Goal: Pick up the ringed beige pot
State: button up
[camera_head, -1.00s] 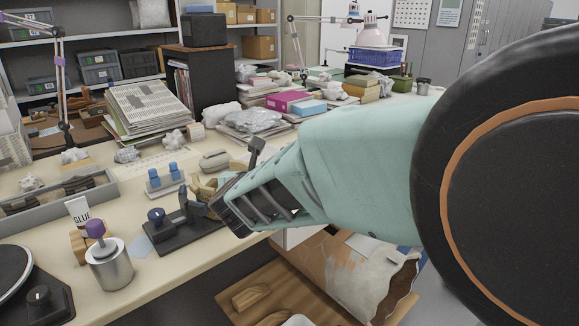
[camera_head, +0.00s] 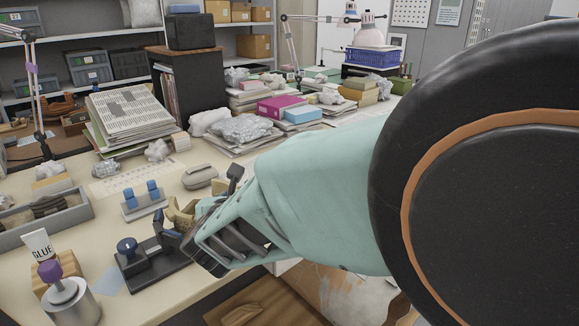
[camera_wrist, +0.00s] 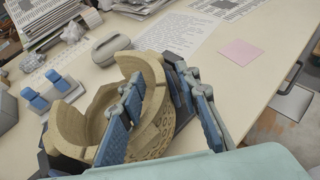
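The ringed beige pot (camera_wrist: 152,128) is broken and open-topped, with a tall curved wall and a jagged rim, in the wrist view. It also shows in the head view (camera_head: 181,217), mostly hidden behind my gripper (camera_head: 200,238). In the wrist view my gripper (camera_wrist: 165,84) has one blue-padded finger over the pot's opening and the other to the right, outside the wall. The fingers stand apart with part of the wall between them. Contact with the wall cannot be made out. The pot sits at the bench's front edge, by a dark stand (camera_head: 150,268).
A blue-topped clamp holder (camera_head: 144,202) and a grey oval case (camera_head: 199,177) stand close behind the pot. Right of the pot, the bench holds a pink note (camera_wrist: 240,52) and is mostly clear.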

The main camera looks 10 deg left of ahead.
jog(key=shift+s, duration=0.1)
jog(key=shift+c, duration=0.4)
grip_shut()
jog(key=shift+d+f, duration=0.1)
